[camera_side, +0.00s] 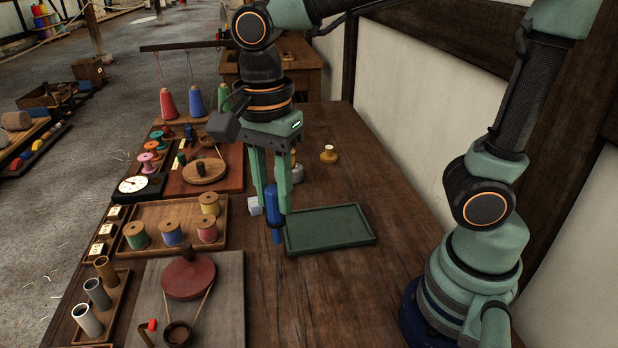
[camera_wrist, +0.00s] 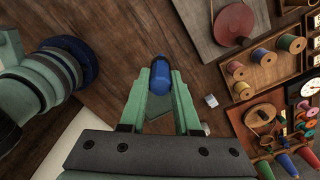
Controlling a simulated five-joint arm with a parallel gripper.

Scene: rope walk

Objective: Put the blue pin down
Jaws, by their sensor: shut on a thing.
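The blue pin (camera_side: 272,208) is upright between the fingers of my gripper (camera_side: 271,185). In the side view it stands just left of the green tray. In the wrist view the blue pin (camera_wrist: 159,80) shows its rounded end between the two green fingertips of my gripper (camera_wrist: 160,84). My gripper is shut on it. I cannot tell whether the pin's lower end touches the table. The green tray (camera_side: 330,228) is empty and lies flat to the right of the pin; in the wrist view it is mostly hidden behind the gripper.
A small pale cube (camera_side: 254,206) is close left of the pin. A wooden tray with spools (camera_side: 150,214) and a board with a red disc (camera_side: 189,277) lie further left. A yellow knob-topped piece (camera_side: 329,155) stands behind the green tray. The table front is clear.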

